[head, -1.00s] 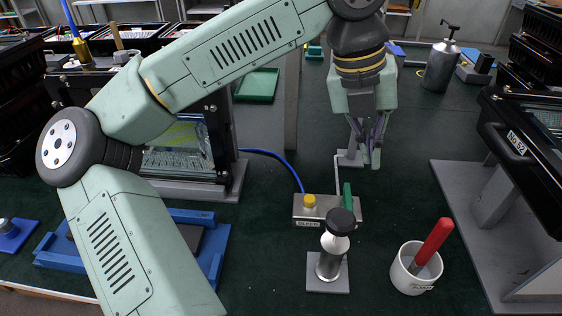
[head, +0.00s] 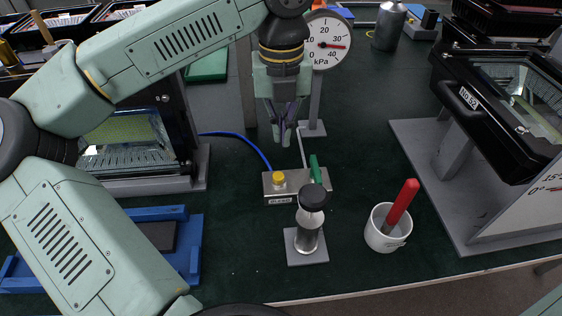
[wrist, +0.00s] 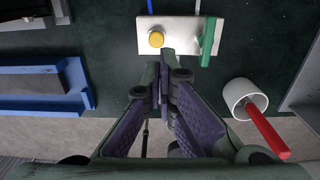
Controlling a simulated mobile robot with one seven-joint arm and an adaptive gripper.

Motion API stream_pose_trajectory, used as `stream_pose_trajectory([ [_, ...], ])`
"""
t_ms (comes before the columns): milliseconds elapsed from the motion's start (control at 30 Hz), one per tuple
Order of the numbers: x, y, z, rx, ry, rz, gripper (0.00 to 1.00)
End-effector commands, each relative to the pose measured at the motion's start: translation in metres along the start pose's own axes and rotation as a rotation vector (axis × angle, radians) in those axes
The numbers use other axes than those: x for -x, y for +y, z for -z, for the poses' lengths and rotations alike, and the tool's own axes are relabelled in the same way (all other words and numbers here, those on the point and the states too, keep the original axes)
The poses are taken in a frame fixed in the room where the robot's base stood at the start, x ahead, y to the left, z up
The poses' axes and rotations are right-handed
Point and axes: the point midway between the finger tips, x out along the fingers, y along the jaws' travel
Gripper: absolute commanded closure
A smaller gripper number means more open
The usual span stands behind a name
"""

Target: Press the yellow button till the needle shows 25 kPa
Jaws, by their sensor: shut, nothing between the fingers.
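The yellow button (head: 278,178) sits on the left end of a metal block (head: 296,198); it also shows in the wrist view (wrist: 156,39). The round white gauge (head: 329,50) stands behind, partly covered by my arm. Its red needle points right, apparently between 30 and 40 kPa. My gripper (head: 284,141) is shut and empty, pointing down above and slightly behind the button in the head view. In the wrist view its fingertips (wrist: 167,56) lie just below and right of the button. It appears apart from the button.
A green lever (head: 316,170) rises from the block's right end, close to my fingers. A black-topped cylinder (head: 310,220) on a plate stands in front, and a white cup (head: 382,238) with a red-handled tool is at right. Floodlight housings (head: 500,100) flank the bench.

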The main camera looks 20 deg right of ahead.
Motion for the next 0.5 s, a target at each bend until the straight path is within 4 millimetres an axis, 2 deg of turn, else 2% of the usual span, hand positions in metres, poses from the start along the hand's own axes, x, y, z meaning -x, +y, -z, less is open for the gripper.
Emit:
stream_pose_trajectory([
  [300,-0.065,-0.001,0.001,-0.002,0.004,0.003,1.00],
  [500,-0.091,0.000,0.001,0.000,0.002,0.002,1.00],
])
